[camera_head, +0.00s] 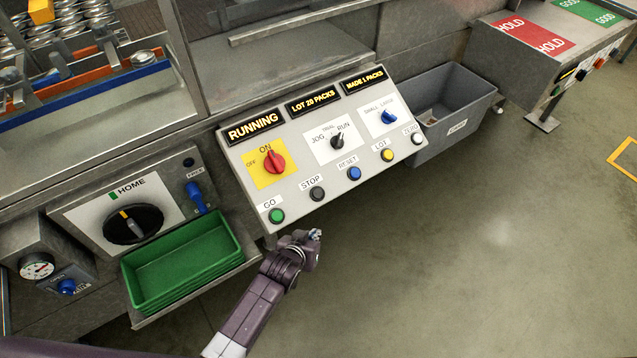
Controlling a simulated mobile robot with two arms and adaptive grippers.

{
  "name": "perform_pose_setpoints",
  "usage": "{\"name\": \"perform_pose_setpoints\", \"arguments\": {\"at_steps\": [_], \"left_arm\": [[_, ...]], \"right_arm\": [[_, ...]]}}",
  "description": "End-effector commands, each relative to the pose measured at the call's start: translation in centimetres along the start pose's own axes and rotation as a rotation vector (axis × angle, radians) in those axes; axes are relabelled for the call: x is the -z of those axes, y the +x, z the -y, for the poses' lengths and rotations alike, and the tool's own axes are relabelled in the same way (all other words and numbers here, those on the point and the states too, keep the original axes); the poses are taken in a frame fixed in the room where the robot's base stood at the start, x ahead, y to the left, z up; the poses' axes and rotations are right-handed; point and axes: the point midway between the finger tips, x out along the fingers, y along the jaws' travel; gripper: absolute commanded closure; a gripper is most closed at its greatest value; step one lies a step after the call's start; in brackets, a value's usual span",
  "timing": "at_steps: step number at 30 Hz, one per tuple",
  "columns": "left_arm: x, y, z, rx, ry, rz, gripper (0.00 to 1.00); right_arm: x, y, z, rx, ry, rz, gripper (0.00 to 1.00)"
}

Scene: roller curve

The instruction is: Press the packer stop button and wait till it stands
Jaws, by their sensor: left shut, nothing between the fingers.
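The packer's control panel (325,160) is a sloped grey box in the middle of the head view. Its dark grey STOP button (317,194) sits in the front row, between the green GO button (277,216) and the blue RESET button (354,174). The left display (255,126) reads RUNNING; the others read LOT 20 PACKS and MADE 1 PACKS. My left gripper (316,236) is shut and empty, just in front of the panel's lower edge, below the STOP button and apart from it. My right gripper is not in view.
Green trays (245,251) are stacked left of my left arm. A HOME dial (133,224) and a blue handle (195,196) stand behind them. A grey bin (478,100) is right of the panel. HOLD and GOOD mats lie at upper right. The floor (480,260) at right is clear.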

Motion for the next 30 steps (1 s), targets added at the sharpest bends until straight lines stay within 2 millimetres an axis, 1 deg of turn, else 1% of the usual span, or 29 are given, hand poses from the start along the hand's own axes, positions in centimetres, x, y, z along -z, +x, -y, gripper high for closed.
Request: {"name": "perform_pose_setpoints", "arguments": {"at_steps": [1,3,6,9,12,15,25,30], "left_arm": [[3.9,-1.6,-0.9,-0.009,-0.004,-0.04,1.0],[7.5,-2.9,-1.9,-0.018,-0.008,-0.082,1.0],[11.6,-4.6,-3.0,-0.029,-0.016,-0.129,1.0],[14.1,-5.8,-3.8,-0.038,-0.021,-0.162,1.0],[15.4,-6.4,-4.1,-0.042,-0.025,-0.178,1.0],[15.9,-6.6,-4.3,-0.044,-0.027,-0.184,1.0],[15.7,-6.4,-4.2,-0.043,-0.026,-0.184,1.0],[15.0,-5.4,-3.6,-0.042,-0.024,-0.184,1.0]], "right_arm": [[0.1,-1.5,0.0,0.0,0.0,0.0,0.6],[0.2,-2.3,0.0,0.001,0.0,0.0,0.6],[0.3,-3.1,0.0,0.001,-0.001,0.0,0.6],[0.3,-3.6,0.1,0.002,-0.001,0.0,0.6],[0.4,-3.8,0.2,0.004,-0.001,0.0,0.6],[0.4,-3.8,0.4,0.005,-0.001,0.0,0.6],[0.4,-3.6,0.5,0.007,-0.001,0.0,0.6],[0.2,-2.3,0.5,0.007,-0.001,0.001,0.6]]}}
